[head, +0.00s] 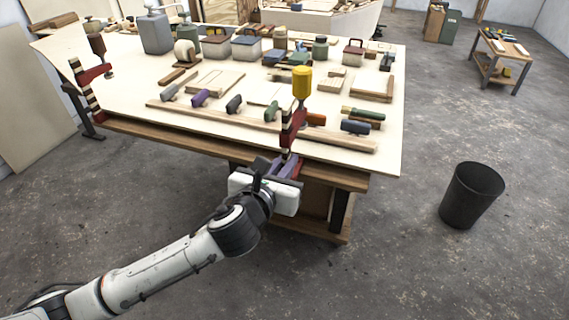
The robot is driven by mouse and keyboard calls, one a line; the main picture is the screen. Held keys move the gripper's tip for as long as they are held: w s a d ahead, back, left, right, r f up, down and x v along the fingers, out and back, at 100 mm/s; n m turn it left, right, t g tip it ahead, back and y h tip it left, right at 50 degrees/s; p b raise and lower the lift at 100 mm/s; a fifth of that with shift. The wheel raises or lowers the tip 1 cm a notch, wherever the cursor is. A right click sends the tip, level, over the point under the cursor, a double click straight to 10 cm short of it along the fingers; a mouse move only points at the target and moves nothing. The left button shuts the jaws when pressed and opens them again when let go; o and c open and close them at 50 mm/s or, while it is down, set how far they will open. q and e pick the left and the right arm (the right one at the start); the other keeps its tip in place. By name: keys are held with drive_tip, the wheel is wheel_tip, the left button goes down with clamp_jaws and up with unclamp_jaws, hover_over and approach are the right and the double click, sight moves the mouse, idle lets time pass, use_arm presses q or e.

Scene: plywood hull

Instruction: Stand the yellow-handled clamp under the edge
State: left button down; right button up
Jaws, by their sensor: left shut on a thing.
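The yellow-handled clamp (301,84) is upright at the front edge of the plywood-topped workbench (389,140). Its yellow handle stands above the top, and its red body and striped bar run down past the edge. My left gripper (284,168) is shut on the clamp's lower part, just in front of and below the bench edge. The gripper hides part of the clamp's lower end, and I cannot tell whether its jaw touches the underside. A second red clamp with a brown handle (96,44) stands at the left edge. My right gripper is not in view.
Planes, tool blocks and a long wooden strip (220,118) lie on the benchtop close to the clamp. A black bin (472,195) stands on the floor to the right. A small table (505,62) is at the far right. The floor in front is clear.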

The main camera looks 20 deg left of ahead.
use_arm(q)
drive_tip(key=shift+w+d+r+p, duration=0.15)
drive_tip(key=shift+w+p, duration=0.15)
drive_tip(key=shift+w, duration=1.05)
drive_tip(key=shift+w, duration=0.45)
drive_tip(key=shift+w+p, duration=0.3)
drive_tip(key=shift+w, duration=1.6)
drive_tip(key=shift+p, duration=0.45)
